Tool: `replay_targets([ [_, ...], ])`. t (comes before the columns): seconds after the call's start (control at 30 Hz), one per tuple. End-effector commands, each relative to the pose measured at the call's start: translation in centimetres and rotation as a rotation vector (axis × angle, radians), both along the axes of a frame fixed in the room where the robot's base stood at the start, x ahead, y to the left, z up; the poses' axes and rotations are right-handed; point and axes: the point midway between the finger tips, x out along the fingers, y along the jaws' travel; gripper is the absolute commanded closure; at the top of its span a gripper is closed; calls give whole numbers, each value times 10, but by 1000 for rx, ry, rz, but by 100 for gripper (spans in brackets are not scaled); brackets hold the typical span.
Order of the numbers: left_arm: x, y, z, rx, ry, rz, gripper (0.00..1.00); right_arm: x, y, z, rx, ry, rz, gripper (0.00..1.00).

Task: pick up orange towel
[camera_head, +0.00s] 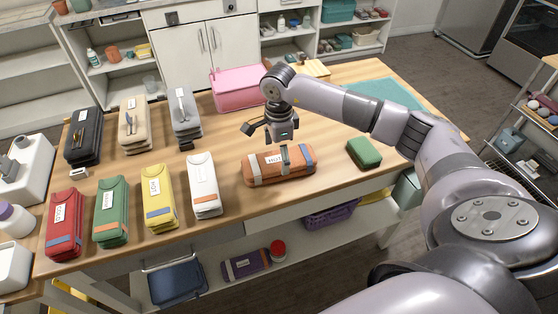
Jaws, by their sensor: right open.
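My left gripper is not in view.
Red (65,222), green (111,212), yellow (158,198) and white (204,185) folded towels stand in a row to the left. A small green block (364,153) lies to the right. A pink bin (240,88) sits behind. Bare wood surrounds the orange towel.

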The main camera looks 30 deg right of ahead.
Motion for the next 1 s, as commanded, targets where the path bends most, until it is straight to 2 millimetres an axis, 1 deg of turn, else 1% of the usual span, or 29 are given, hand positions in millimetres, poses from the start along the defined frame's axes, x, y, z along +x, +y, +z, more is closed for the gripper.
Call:
replay_targets([
  [0.03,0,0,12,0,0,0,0,-3,0,-4,-1,7,-1,12],
  [0.07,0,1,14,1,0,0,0,-3,0,-8,0,6,-1,12],
  [0.1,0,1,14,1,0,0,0,-3,1,-16,1,5,-2,12],
  [0.23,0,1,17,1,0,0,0,-2,1,-29,1,2,-1,12],
  [0.33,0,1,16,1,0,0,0,-2,0,-33,-1,1,-1,12],
  [0.5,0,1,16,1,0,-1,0,-1,0,-33,-1,1,-1,12],
  [1.0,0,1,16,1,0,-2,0,-1,0,-32,0,0,-1,46],
])
